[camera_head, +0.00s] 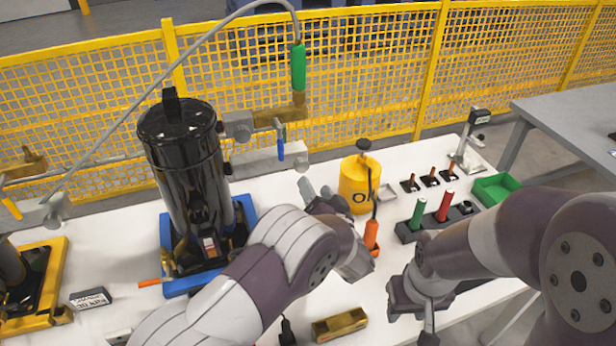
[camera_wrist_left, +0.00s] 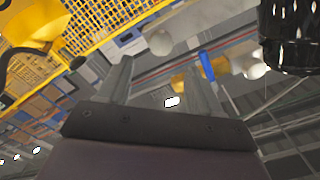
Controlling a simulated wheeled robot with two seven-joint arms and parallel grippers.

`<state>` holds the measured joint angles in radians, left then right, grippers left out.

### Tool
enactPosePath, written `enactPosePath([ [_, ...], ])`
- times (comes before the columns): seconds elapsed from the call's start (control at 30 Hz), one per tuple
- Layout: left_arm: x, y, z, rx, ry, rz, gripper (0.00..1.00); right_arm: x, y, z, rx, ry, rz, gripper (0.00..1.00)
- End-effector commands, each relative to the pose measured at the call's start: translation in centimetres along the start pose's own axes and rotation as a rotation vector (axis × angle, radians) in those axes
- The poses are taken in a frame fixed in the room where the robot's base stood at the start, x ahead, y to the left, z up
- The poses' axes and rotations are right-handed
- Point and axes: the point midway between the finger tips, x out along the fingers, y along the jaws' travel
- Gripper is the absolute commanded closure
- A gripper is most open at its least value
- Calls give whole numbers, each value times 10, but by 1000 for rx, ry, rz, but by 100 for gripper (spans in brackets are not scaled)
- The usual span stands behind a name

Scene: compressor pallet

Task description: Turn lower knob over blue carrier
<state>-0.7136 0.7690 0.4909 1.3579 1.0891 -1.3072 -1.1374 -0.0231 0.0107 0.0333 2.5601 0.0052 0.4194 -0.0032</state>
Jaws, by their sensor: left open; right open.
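The blue carrier (camera_head: 247,208) stands on the white table and holds an upright black cylinder (camera_head: 182,150), whose side also shows in the left wrist view (camera_wrist_left: 290,30). Two grey fittings stick out to the cylinder's right: an upper one (camera_head: 238,125) with brass and a lower one (camera_head: 265,160) beside a blue handle (camera_head: 281,145). In the left wrist view a pale round knob (camera_wrist_left: 160,42) shows between my fingers; I cannot tell which fitting it belongs to. My left gripper (camera_head: 316,190) is open and empty, right of and below the lower fitting, apart from it. My right gripper (camera_head: 425,312) is open near the table's front.
A yellow canister (camera_head: 352,180) stands just right of my left gripper. A hose with a green grip (camera_head: 298,68) arches over the cylinder. A yellow carrier (camera_head: 55,275) is at left, a green bin (camera_head: 494,188) at right. A yellow mesh fence (camera_head: 370,60) runs behind.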

Motion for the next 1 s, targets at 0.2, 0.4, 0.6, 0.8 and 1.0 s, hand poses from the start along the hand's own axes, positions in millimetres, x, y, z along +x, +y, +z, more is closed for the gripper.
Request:
enactPosePath([
  [0.2,-37,1,0,0,1,0,35,5,0,1,0,0,0,57],
  [0.4,-43,0,0,1,0,0,35,5,0,1,0,0,0,57],
  [0.6,-42,0,0,0,0,0,35,5,0,1,0,0,0,57],
  [0.8,-42,5,3,-53,-12,25,35,5,0,1,0,0,0,57],
  [1.0,-100,91,52,-238,-297,670,35,3,0,0,0,0,0,57],
])
